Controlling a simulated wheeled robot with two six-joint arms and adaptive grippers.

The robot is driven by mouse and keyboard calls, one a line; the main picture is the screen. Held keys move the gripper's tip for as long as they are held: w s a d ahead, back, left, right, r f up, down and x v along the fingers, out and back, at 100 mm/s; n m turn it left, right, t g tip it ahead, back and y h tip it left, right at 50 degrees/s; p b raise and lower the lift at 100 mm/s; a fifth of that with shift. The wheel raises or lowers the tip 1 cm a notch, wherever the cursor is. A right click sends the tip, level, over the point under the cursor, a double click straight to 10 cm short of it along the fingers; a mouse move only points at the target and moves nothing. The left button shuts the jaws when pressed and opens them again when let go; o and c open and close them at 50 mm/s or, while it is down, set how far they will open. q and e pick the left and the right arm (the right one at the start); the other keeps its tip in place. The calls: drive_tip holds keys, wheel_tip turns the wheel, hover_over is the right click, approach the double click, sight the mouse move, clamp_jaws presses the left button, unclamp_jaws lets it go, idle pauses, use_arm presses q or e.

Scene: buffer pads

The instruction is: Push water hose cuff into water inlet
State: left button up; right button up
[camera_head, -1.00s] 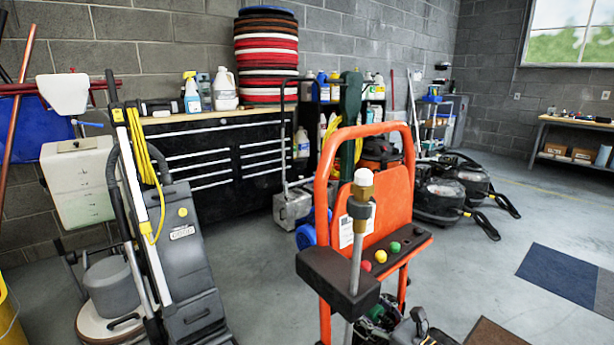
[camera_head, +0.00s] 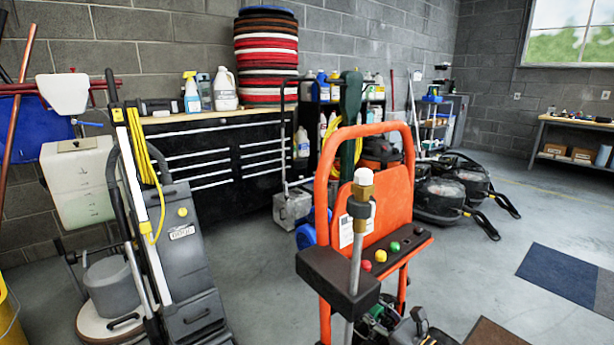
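An orange upright frame (camera_head: 322,195) stands in the centre foreground, with a black block across its front. A grey metal tube (camera_head: 356,262) rises in front of it, topped by a brass fitting (camera_head: 362,190) with a white cap (camera_head: 365,176). I cannot tell whether this fitting is the water inlet. I cannot make out a water hose cuff.
A grey floor machine (camera_head: 190,262) with a yellow cord stands at left, beside a white tank (camera_head: 80,185). A black drawer cabinet (camera_head: 215,160) lines the back wall. Dark machine parts (camera_head: 420,328) sit low at the frame's foot. Floor around the blue mat (camera_head: 563,275) is open.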

sight(379, 316)
clamp_jaws()
drive_tip(key=shift+s+f, duration=0.1)
drive_tip(key=shift+s+d, duration=0.1)
drive_tip(key=shift+d, duration=0.05)
drive_tip(key=shift+b+v, duration=0.3)
drive_tip(key=shift+v, duration=0.95)
drive_tip(key=shift+b+v, duration=0.5)
drive_tip(key=shift+v, duration=1)
drive_tip(key=shift+s, duration=0.1)
